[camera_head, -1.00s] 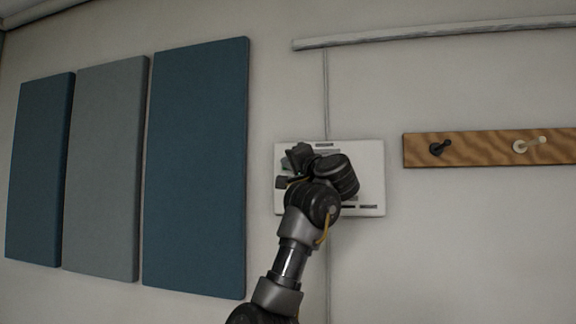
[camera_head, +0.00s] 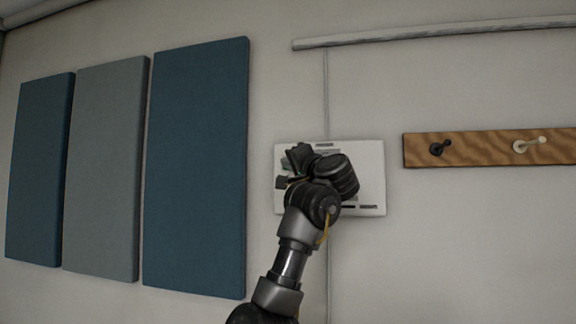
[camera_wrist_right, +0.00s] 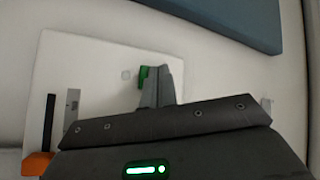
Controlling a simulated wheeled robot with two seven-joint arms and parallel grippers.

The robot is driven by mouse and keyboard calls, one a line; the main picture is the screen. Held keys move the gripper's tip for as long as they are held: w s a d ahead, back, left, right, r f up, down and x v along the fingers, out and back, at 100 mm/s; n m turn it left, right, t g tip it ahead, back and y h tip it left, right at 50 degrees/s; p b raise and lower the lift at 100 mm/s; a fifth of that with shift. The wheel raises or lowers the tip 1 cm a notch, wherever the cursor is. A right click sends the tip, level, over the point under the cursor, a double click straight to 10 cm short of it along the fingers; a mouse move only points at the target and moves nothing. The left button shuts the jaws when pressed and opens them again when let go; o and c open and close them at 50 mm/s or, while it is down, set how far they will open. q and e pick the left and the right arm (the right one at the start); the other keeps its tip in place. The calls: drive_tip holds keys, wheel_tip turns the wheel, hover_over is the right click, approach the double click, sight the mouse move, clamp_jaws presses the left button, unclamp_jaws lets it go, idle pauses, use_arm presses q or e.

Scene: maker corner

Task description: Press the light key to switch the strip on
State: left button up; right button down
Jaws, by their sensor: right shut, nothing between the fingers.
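A white wall panel (camera_head: 368,180) hangs in the middle of the head view; my right arm hides much of its face. My right gripper (camera_head: 290,166) is in front of its left part. In the right wrist view the panel (camera_wrist_right: 85,75) fills the left side. There the shut, empty fingertips (camera_wrist_right: 160,82) are beside a small green part (camera_wrist_right: 144,77), possibly the light key; whether they touch it I cannot tell. The strip (camera_head: 430,34), a long pale bar high on the wall, shows no glow. My left gripper is out of view.
Blue and grey wall boards (camera_head: 195,170) hang left of the panel. A wooden rail (camera_head: 480,150) with two pegs is on the right. A thin cable (camera_head: 326,95) runs down from the strip. An orange part (camera_wrist_right: 38,163) shows low in the wrist view.

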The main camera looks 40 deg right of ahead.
drive_tip(key=shift+d, duration=0.1)
idle(0.3)
drive_tip(key=shift+w+d, duration=0.3)
drive_tip(key=shift+d, duration=0.1)
idle(0.5)
drive_tip(key=shift+s+a+b, duration=0.25)
drive_tip(key=shift+a+b, duration=0.15)
drive_tip(key=shift+a, duration=0.1)
drive_tip(key=s+a+b, duration=0.1)
drive_tip(key=s+a, duration=0.2)
drive_tip(key=a, duration=0.2)
drive_tip(key=shift+s, duration=0.25)
idle(0.4)
